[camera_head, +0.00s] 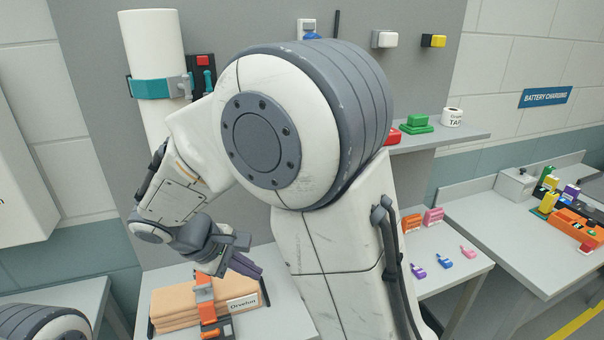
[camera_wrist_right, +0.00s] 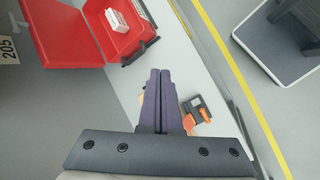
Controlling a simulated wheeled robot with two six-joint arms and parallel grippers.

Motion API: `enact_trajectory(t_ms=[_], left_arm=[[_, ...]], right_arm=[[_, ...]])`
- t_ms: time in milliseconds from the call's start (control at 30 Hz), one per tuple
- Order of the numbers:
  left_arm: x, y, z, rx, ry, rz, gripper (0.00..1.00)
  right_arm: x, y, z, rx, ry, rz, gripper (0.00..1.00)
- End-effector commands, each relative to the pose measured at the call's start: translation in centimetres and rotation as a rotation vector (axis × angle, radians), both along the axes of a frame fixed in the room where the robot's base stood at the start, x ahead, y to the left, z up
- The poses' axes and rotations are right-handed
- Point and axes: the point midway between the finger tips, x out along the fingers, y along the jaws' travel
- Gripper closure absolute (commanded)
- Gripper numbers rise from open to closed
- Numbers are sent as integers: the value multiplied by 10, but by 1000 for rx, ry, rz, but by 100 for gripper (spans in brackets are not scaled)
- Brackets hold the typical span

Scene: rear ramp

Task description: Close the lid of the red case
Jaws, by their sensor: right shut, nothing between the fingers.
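The red case shows at the top left of the right wrist view, cut off by the frame edge. Its open tray (camera_wrist_right: 112,42) holds a small white and red box (camera_wrist_right: 130,20), and a dark latch sits on its rim. A red panel (camera_wrist_right: 62,35), which looks like its raised lid, stands left of the tray; its exact angle is unclear. My right gripper (camera_wrist_right: 159,72) is shut and empty, its fingertips just below the case in that picture and apparently apart from it. In the head view, my right gripper (camera_head: 245,265) is above a tan bundle, and my arm hides the case. My left gripper is out of view.
A strapped tan bundle (camera_head: 175,303) lies on the bench beneath my right gripper. A black and orange buckle (camera_wrist_right: 196,112) is beside my fingers. A shelf with a green block (camera_head: 416,123) and tape is behind my arm. Small coloured parts lie on the right benches.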

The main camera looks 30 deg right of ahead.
Motion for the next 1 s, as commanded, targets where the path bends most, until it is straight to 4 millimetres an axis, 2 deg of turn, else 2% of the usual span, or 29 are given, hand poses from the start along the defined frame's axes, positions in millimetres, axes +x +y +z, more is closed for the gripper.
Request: enact_trajectory(t_ms=[33,100,200,300,400,500,667,1000], left_arm=[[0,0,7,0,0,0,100],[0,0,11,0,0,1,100],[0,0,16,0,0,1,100],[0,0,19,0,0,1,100],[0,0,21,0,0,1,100],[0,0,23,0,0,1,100],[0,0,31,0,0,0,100],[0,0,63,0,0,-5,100]], right_arm=[[31,-28,4,-116,2,-16,100],[70,-67,10,-276,-9,-24,100],[116,-118,18,-480,-31,-32,100],[149,-157,24,-641,-52,-32,100],[168,-182,27,-747,-70,-29,100],[178,-196,29,-805,-82,-24,100],[182,-214,30,-828,-85,-24,100],[184,-274,21,-826,-83,-24,100]])
